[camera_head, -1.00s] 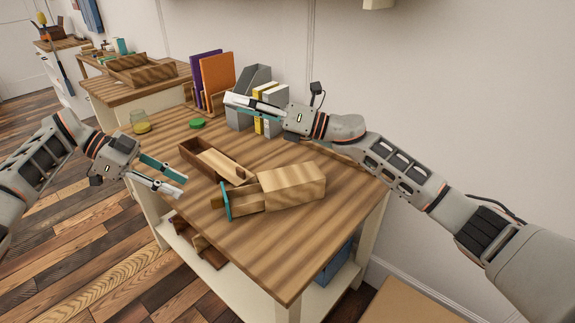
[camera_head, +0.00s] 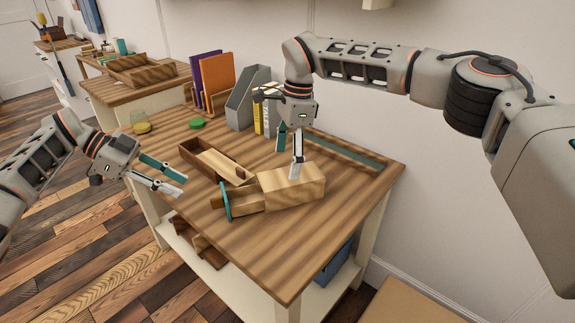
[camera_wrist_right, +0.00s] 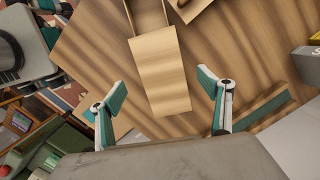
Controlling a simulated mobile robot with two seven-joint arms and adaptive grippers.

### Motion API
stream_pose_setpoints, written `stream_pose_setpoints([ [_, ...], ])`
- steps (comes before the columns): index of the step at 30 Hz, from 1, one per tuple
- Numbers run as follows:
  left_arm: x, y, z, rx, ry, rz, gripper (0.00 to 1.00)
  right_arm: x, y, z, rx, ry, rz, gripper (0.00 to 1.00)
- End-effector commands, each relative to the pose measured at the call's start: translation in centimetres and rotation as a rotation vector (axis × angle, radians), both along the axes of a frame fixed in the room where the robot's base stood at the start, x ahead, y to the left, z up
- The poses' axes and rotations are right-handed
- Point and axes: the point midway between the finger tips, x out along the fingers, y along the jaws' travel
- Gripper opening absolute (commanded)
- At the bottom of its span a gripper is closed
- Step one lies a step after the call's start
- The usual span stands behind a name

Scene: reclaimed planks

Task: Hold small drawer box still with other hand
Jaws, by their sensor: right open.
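The small drawer box (camera_head: 292,185) is pale wood and lies on the bench. Its drawer (camera_head: 248,200) is pulled out toward the left, with a teal front (camera_head: 225,201). My right gripper (camera_head: 288,164) is open and points down at the box's back side. In the right wrist view the box (camera_wrist_right: 160,78) appears between the two spread fingers, with clear gaps at both sides; whether the fingers are level with it I cannot tell. My left gripper (camera_head: 182,185) is open and empty, left of the teal front and apart from it.
A dark wooden tray (camera_head: 190,149) with a pale block lies just behind the drawer. A green lid (camera_head: 197,123), a jar (camera_head: 141,123), folders (camera_head: 217,80) and a grey file holder (camera_head: 246,95) stand farther back. The bench's front area is clear.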

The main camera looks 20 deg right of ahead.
Motion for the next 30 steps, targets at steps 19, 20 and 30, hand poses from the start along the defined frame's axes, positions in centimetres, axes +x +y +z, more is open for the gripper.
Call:
stream_pose_setpoints([
  [19,0.0,0.0,-0.1,0.0,0.001,0.0,0.28,0.0,0.0,-8.1,-0.14,-0.009,0.063,0.78],
  [20,0.0,0.0,-0.1,0.0,0.001,0.0,0.28,0.1,0.0,-8.4,-0.14,-0.009,0.063,0.78],
  [30,0.0,0.0,-0.1,0.0,0.001,0.0,0.28,0.1,0.0,-10.3,-0.139,-0.012,0.063,0.78],
])
